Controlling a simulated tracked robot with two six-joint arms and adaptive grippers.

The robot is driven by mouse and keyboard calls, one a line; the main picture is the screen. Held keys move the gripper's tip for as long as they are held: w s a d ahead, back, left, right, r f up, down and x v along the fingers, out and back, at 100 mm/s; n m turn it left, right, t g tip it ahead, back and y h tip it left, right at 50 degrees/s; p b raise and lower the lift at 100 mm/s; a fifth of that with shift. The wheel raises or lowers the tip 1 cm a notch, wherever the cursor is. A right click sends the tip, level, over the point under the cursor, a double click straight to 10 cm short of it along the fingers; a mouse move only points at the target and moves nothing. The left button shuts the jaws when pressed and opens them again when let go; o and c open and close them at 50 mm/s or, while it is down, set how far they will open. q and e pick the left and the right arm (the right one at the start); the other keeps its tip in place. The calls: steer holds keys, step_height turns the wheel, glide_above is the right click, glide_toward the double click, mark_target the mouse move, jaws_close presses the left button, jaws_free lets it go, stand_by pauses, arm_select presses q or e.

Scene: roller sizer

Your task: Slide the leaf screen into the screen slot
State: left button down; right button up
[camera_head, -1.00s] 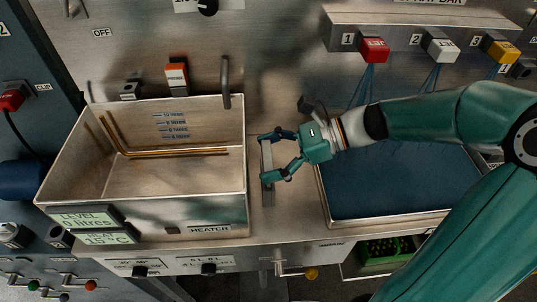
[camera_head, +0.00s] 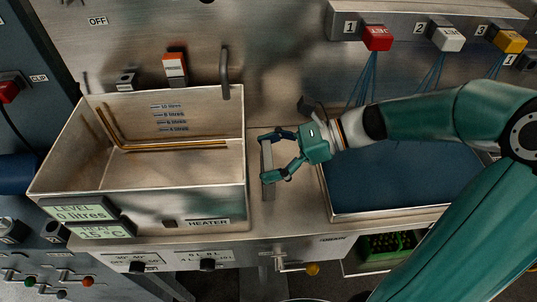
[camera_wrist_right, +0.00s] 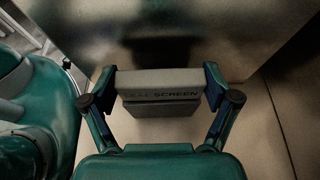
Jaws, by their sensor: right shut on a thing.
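My right gripper (camera_head: 268,157) is between the steel tank and the blue-bottomed tray, with its two fingers closed on the ends of a grey bar. This is the leaf screen (camera_head: 267,165), seen as a narrow upright strip beside the tank's right wall. The screen's lower part is hidden from sight. I cannot make out the screen slot. My left gripper is not in view.
The steel tank (camera_head: 205,215) stands close on the left, with brass pipes inside and displays at its front left corner. The blue-bottomed tray (camera_head: 390,212) lies right, under my right arm. Red, white and yellow buttons (camera_head: 377,38) line the back. A green crate (camera_head: 388,245) sits below.

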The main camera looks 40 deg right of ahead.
steer(key=shift+f, duration=0.15)
steer(key=o, duration=1)
steer(key=shift+c, duration=0.2)
steer(key=shift+d, duration=0.1)
steer(key=v, duration=1.2)
steer(key=shift+s, duration=0.1)
